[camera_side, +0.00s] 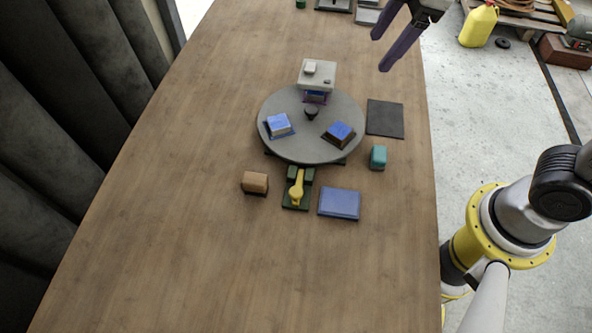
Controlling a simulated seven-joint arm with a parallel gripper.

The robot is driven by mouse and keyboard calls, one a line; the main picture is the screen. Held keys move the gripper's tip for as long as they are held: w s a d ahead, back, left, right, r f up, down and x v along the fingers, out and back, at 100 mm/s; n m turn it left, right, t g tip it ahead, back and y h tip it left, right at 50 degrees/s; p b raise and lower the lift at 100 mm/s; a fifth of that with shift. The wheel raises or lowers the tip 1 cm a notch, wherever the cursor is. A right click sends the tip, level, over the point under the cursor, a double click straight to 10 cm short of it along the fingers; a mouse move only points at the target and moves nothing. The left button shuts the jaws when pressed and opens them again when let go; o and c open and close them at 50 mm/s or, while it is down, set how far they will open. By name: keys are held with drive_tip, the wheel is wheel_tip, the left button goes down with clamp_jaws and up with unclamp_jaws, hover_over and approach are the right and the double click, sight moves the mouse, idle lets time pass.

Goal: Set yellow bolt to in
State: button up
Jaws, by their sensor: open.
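The yellow bolt (299,182) lies on a dark green base (288,202) at the near edge of a round grey turntable (310,147). Its round knob is at the near end, and its far end runs between two green guide blocks toward the turntable rim. I cannot tell whether the bolt's tip enters the turntable. My gripper (379,54) is at the top right, above the far right side of the table. Its two purple fingers are apart with nothing between them, well away from the bolt.
The near table is clear.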

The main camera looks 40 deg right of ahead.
drive_tip(key=w+a+f+n+g, duration=0.2)
drive_tip(key=w+a+f+n, duration=0.15)
drive_tip(key=a+f, duration=0.55)
drive_tip(key=n+g+h, duration=0.1)
drive_tip(key=n, duration=0.1)
hover_over(296, 191)
wheel_tip(296, 191, down, 5)
wheel_tip(296, 191, down, 14)
drive_tip(key=shift+r, duration=0.15)
clamp_jaws()
idle(0.6)
